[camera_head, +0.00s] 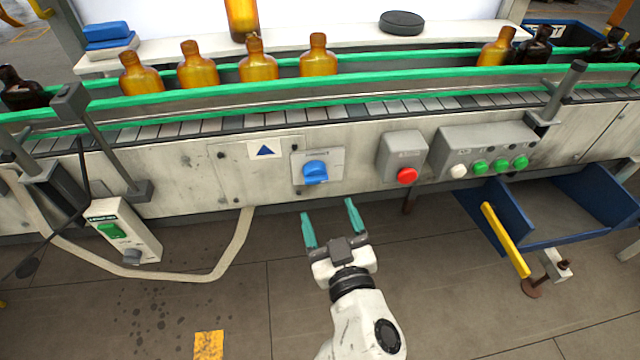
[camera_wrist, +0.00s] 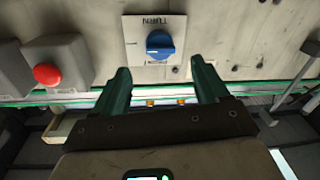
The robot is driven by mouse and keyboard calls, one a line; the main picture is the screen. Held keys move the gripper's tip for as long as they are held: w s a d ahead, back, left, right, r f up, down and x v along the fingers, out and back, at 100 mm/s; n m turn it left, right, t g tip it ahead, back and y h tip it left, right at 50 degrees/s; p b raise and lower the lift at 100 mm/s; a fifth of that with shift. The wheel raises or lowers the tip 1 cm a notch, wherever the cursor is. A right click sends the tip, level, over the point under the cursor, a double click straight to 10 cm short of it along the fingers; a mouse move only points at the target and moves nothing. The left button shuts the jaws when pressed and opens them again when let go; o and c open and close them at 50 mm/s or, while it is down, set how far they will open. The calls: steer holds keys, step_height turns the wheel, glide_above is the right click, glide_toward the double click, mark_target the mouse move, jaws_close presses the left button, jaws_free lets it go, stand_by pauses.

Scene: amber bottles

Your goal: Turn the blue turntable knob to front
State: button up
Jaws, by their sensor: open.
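The blue turntable knob (camera_head: 315,172) sits on a pale plate (camera_head: 334,158) on the front panel of the conveyor. In the wrist view the knob (camera_wrist: 160,44) is round with a raised grip, and its plate carries the word TURN. My gripper (camera_head: 328,217) has two teal fingers spread apart with nothing between them. It is below and in front of the knob in the head view, not touching it. In the wrist view the knob shows beyond the fingertips, roughly midway between the two fingers (camera_wrist: 160,80).
A grey box with a red button (camera_head: 407,175) is right of the knob, beside a box with several buttons (camera_head: 480,150). A blue bin (camera_head: 560,215) with a yellow handle hangs at the right. Amber bottles (camera_head: 258,62) stand on the conveyor. A switch box (camera_head: 124,230) is at left.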

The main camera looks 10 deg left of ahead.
mark_target(319, 183)
steer(key=x, duration=0.8)
steer(key=shift+w, duration=0.1)
steer(key=shift+c, duration=0.3)
steer(key=c, duration=0.9)
steer(key=shift+c, duration=0.2)
